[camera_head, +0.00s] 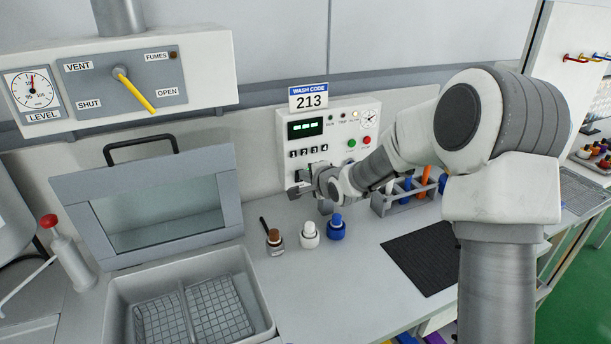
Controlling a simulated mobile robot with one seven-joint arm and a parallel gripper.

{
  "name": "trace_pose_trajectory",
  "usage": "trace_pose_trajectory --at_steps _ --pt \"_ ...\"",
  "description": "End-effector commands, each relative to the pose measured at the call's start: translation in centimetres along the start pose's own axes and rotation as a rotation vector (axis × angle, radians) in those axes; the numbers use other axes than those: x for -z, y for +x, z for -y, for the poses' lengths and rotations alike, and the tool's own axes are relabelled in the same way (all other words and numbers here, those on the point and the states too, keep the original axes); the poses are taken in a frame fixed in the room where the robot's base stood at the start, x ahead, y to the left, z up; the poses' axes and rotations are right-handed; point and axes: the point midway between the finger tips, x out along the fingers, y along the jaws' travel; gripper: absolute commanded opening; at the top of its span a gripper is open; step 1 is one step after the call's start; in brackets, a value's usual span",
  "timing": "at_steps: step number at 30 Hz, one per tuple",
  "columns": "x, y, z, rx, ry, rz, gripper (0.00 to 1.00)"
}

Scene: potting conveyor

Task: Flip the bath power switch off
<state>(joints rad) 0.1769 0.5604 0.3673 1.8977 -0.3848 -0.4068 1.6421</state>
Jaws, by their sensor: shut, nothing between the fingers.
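The white control panel (345,125) stands against the back wall, with a dark display showing green digits, a row of small black switches (307,152), a green button, a red button and a small dial. My gripper (297,184) is shut and empty at the panel's lower left, close to its face below the row of switches. I cannot tell whether it touches the panel. My gripper and wrist hide the panel's lower part, and I cannot make out which switch is the bath power switch or its position.
A sign reading 213 (308,97) stands above the panel. A basin (262,296) with wire baskets and a raised glass lid (70,190) is at left. Brown, white and blue-capped bottles (337,232) stand below my gripper. A tube rack (383,207) and black mat (408,282) are at right.

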Motion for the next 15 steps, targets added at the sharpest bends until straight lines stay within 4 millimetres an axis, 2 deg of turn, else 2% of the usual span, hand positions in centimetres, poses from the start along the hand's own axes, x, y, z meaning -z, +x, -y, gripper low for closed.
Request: trace_pose_trajectory --at_steps 15 --pt "0.08 0.47 0.49 -0.001 0.000 -0.001 0.00"
